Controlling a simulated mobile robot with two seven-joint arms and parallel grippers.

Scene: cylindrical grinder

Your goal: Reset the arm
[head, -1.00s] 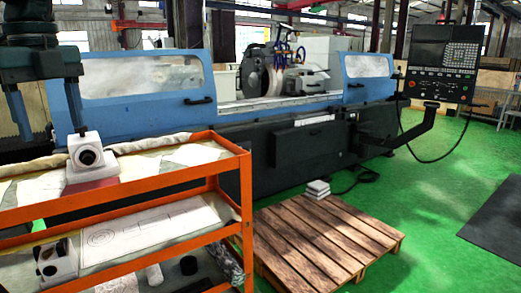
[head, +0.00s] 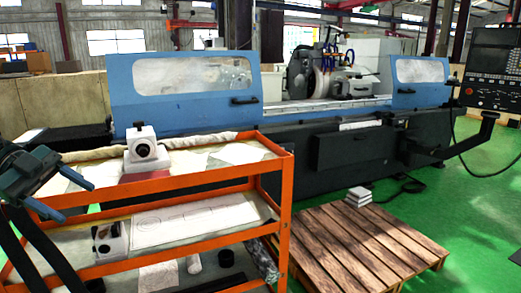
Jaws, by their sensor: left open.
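My left gripper (head: 76,202) is at the left edge of the head view, tilted, with its two fingers spread and nothing between them. My right gripper is not in view.
A wooden pallet (head: 360,240) lies on the green floor at right.

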